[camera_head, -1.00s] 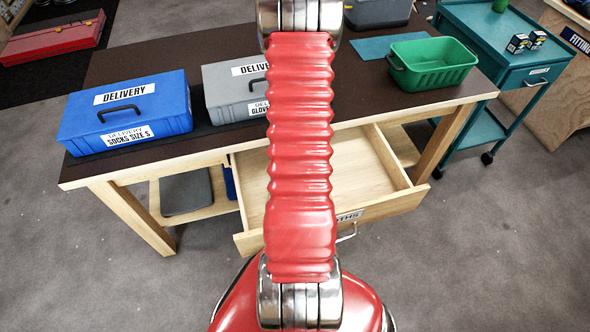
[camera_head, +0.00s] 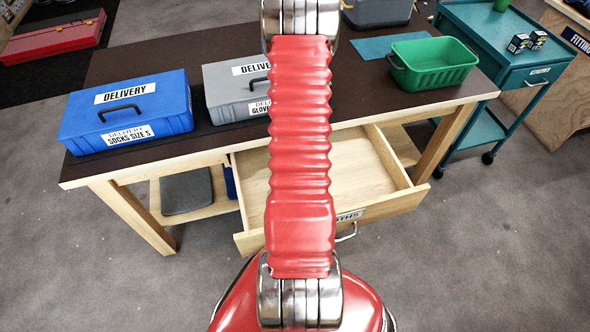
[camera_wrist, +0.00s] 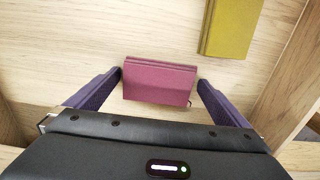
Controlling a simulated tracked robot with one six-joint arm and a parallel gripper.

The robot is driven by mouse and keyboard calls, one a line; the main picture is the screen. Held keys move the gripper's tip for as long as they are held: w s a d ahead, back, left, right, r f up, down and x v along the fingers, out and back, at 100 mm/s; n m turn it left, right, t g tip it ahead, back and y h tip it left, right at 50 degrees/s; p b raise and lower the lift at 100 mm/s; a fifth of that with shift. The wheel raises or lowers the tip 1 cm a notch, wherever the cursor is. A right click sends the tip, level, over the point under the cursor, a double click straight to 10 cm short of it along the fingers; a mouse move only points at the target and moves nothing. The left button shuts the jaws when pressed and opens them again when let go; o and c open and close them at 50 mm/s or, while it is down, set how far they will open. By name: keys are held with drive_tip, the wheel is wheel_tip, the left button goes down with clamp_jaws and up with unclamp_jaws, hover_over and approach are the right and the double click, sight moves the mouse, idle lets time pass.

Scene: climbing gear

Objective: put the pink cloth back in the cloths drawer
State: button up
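The pink cloth (camera_wrist: 158,84), a folded block, is in the middle of the wrist view. My gripper and the pink cloth are hidden there behind my arm.
A yellow cloth (camera_wrist: 231,25) lies on the drawer floor, up and right of the pink one. The drawer's side wall (camera_wrist: 288,70) is on the right. On the bench are a blue box (camera_head: 125,112), a grey box (camera_head: 232,95) and a green basket (camera_head: 432,66).

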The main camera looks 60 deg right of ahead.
wheel_tip(320, 180, up, 12)
idle(1.0)
idle(0.6)
drive_tip(key=shift+r, duration=0.1)
